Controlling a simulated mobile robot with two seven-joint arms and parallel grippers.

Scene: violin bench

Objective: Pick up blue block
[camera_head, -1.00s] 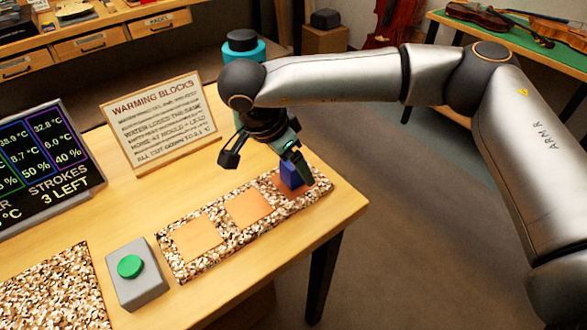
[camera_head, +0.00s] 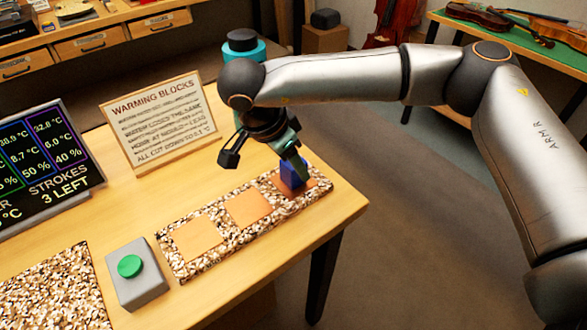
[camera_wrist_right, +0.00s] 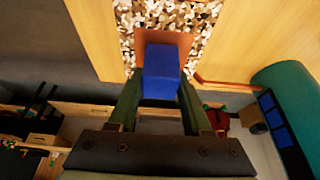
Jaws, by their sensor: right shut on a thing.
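The blue block (camera_head: 291,174) stands over the rightmost orange square (camera_head: 309,186) of the speckled strip. In the right wrist view the blue block (camera_wrist_right: 161,72) sits between the two fingers of my right gripper (camera_wrist_right: 160,92), which is shut on it. In the head view one finger of my right gripper (camera_head: 290,165) covers part of the block. I cannot tell whether the block touches the orange square. My left gripper is in neither view.
Two more orange squares (camera_head: 248,209) lie on the speckled strip (camera_head: 222,243). A grey box with a green button (camera_head: 130,266) stands at its left end. A "Warming Blocks" sign (camera_head: 160,122) and a dark display (camera_head: 50,160) stand behind. The table's right edge is close to the block.

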